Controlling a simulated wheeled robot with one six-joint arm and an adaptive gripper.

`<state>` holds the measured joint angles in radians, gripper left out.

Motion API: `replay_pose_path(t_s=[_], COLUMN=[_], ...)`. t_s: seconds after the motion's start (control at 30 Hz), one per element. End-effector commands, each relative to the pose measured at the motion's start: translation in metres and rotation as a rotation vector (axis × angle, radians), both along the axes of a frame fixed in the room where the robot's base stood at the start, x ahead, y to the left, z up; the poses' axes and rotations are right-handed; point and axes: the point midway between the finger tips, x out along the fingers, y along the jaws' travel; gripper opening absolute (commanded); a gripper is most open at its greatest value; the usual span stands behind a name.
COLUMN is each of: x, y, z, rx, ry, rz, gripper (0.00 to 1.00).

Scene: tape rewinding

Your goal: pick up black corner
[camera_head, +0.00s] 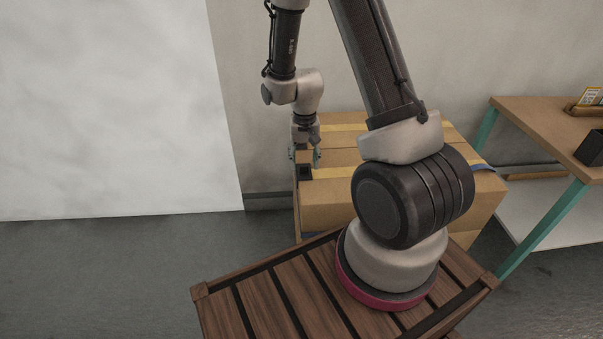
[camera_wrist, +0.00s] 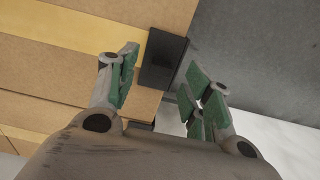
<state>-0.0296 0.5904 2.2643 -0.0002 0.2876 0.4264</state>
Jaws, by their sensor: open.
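The black corner (camera_wrist: 163,59) is a small dark piece at the edge of a cardboard box (camera_wrist: 60,60) in the wrist view. In the head view the black corner (camera_head: 304,173) shows at the box's near left top edge. My gripper (camera_wrist: 160,80) is open, with green-padded fingers on the left and right of the black corner in the picture. In the head view my gripper (camera_head: 304,158) points down just above that corner. I cannot tell whether the fingers touch it. A second dark piece shows partly at the box's lower edge in the wrist view.
The cardboard box (camera_head: 335,205) has yellow tape strips on top. A table (camera_head: 540,120) with green legs stands at the right, bearing a small dark box (camera_head: 591,148). A white panel (camera_head: 110,110) is at the left. Grey floor (camera_head: 130,270) is clear at the left.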

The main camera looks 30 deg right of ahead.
Motion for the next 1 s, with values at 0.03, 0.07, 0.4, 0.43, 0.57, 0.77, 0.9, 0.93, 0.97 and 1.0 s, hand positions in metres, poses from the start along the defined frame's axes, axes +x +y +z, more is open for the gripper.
replay_pose_path(t_s=[0.03, 0.07, 0.4, 0.43, 0.57, 0.77, 0.9, 0.93, 0.97, 1.0], x=[-0.001, 0.000, 0.000, 0.000, 0.000, 0.000, 0.000, 0.000, 0.001, 0.001], y=[0.000, 0.000, 0.000, 0.000, 0.000, 0.000, 0.000, 0.000, 0.000, 0.000], z=[-0.009, -0.012, -0.022, -0.022, -0.022, -0.022, -0.022, -0.022, -0.021, -0.018], rx=[0.000, 0.000, 0.000, 0.000, 0.000, 0.000, 0.000, 0.000, 0.001, 0.000], ry=[0.003, 0.003, -0.001, -0.001, -0.001, -0.001, -0.001, -0.001, -0.001, -0.003], rz=[0.000, 0.000, 0.000, 0.000, 0.000, 0.000, 0.000, 0.000, 0.000, 0.000], gripper=[0.50, 0.50, 0.50, 0.46, 0.23, 0.08, 0.08, 0.08, 0.08, 0.08])
